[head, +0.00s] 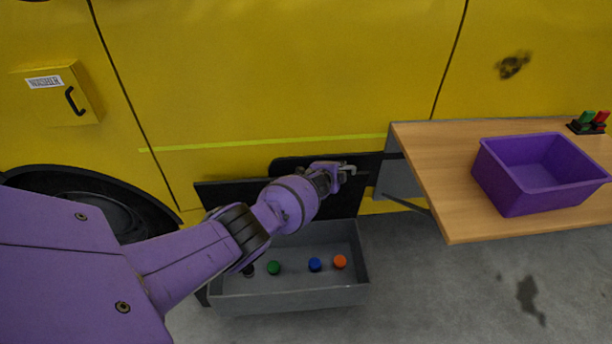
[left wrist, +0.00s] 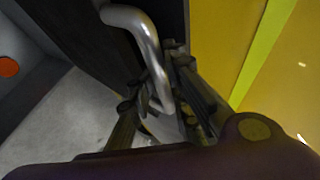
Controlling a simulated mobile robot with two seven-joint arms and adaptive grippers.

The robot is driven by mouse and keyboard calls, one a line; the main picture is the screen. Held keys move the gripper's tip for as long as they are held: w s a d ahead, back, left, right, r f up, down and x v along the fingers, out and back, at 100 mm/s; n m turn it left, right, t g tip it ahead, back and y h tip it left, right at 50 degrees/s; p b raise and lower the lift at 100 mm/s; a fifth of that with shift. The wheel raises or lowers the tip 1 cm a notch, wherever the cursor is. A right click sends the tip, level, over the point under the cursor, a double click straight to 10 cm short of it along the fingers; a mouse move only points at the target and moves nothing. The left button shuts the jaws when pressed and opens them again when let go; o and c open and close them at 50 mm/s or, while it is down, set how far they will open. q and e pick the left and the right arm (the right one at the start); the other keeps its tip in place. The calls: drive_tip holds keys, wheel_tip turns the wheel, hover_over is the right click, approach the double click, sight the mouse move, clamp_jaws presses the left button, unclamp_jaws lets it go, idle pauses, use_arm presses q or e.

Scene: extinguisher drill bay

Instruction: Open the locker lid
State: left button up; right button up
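The grey locker (head: 290,298) stands low on the floor against the yellow vehicle. Its inside shows, with small black, green, blue and orange round pieces on its bottom. The dark lid (head: 342,205) stands raised behind the opening, partly hidden by my arm. My left gripper (head: 345,172) is at the upper edge of the lid. In the left wrist view, the bent metal handle (left wrist: 150,45) runs from the dark lid (left wrist: 70,30) down between the fingers of my left gripper (left wrist: 160,85), which look closed on it. My right gripper is not in view.
A wooden shelf (head: 440,205) juts out at the right, with a purple bin (head: 520,200) on it and red and green pieces (head: 588,122) behind. A yellow box (head: 50,105) with a black handle is on the vehicle's side. Floor at the lower right is clear.

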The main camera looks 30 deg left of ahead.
use_arm(q)
drive_tip(key=shift+o, duration=1.3)
drive_tip(key=shift+r, duration=0.2)
drive_tip(key=shift+d, duration=0.1)
drive_tip(key=shift+f, duration=0.1)
drive_tip(key=shift+s, duration=0.1)
drive_tip(key=v, duration=1.2)
